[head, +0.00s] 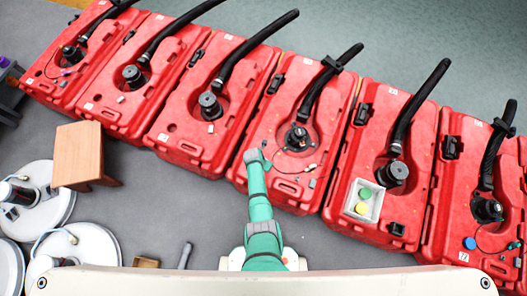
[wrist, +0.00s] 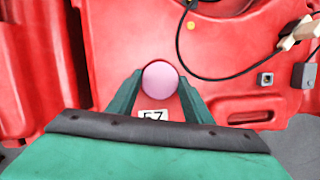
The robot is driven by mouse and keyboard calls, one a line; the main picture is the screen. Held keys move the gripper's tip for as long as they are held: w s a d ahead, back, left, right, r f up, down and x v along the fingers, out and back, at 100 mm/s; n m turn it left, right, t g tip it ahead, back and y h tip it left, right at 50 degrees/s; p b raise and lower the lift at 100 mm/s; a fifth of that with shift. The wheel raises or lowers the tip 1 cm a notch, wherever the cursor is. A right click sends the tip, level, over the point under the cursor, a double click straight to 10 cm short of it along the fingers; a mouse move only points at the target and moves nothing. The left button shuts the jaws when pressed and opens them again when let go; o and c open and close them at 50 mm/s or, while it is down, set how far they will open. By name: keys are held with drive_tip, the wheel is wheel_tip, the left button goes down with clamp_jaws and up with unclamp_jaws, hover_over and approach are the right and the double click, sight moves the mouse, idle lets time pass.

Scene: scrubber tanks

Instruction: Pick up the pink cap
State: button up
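The pink cap (wrist: 160,81) is a round disc in the wrist view, on or just above the red tank's surface near a white number label. My gripper (wrist: 160,85) is open, with one green finger on each side of the cap. A narrow gap seems to show between cap and fingers. In the head view my gripper (head: 254,157) is over the front edge of a middle red tank (head: 283,185). The cap is not visible there, hidden by my gripper.
Red tanks with black hoses stand in a row. A white tray (head: 351,207) with a green and a yellow cap sits on the tank to the right. A blue cap (head: 470,243) lies farther right. A wooden stool (head: 80,152) stands at left.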

drive_tip(key=c, duration=0.5)
drive_tip(key=shift+r, duration=0.1)
drive_tip(key=shift+r, duration=0.65)
drive_tip(key=s+d+r, duration=0.1)
drive_tip(key=s+r, duration=0.3)
drive_tip(key=s+d+r, duration=0.1)
drive_tip(key=s+r, duration=0.3)
drive_tip(key=s, duration=0.1)
drive_tip(key=s+d+r, duration=0.2)
drive_tip(key=s+r, duration=0.1)
drive_tip(key=s, duration=0.1)
drive_tip(key=shift+s+r, duration=0.25)
drive_tip(key=shift+r, duration=0.15)
drive_tip(key=shift+w+r, duration=0.15)
drive_tip(key=shift+r, duration=0.5)
drive_tip(key=shift+d+r, duration=0.1)
drive_tip(key=shift+r, duration=0.15)
